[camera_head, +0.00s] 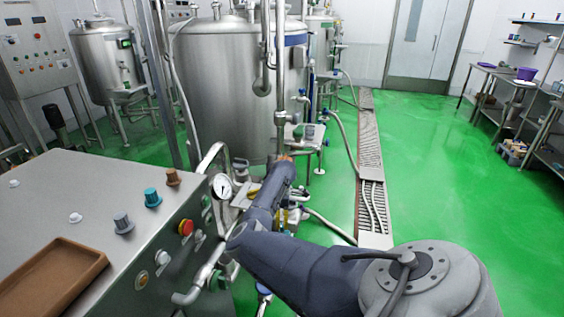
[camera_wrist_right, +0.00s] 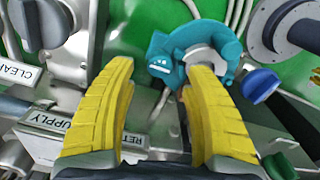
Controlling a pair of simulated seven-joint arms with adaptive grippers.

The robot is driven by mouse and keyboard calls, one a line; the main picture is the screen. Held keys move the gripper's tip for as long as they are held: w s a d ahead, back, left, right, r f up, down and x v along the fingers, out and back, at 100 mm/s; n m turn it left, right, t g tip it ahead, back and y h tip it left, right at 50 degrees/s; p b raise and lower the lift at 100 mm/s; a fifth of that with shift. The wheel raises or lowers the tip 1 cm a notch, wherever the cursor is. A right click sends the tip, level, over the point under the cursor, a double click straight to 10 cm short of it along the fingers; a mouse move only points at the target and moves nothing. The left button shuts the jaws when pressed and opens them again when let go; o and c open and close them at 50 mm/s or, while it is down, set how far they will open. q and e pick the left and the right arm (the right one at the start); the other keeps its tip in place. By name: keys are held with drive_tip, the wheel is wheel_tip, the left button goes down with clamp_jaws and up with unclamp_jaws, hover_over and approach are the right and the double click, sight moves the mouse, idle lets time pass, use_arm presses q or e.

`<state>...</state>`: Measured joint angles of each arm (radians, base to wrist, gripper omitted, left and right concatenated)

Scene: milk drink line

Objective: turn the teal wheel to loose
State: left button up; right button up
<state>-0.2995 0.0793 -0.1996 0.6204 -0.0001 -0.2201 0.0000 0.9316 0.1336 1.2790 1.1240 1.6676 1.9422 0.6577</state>
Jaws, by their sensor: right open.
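The teal wheel (camera_wrist_right: 190,50) shows in the right wrist view, upper centre right. It is lobed, with a light grey hub part at its lower side. My right gripper (camera_wrist_right: 160,70) is open, with yellow ribbed fingers and nothing between them. Its right fingertip overlaps the wheel's lower edge in the picture; I cannot tell whether they touch. The left fingertip is clear of the wheel, to its left. In the head view my right arm reaches in from the lower right and largely hides the gripper; I cannot make out the wheel there. My left gripper is not in view.
A grey knob (camera_wrist_right: 40,22) and SUPPLY label (camera_wrist_right: 45,121) lie left of the fingers; a blue handle (camera_wrist_right: 261,85) is close on the right. In the head view, a console (camera_head: 110,190) with knobs, a gauge (camera_head: 222,186) and a steel tank (camera_head: 225,90) surround the arm.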

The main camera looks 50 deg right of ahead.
sight(282, 225)
drive_tip(key=shift+f, duration=1.75)
clamp_jaws()
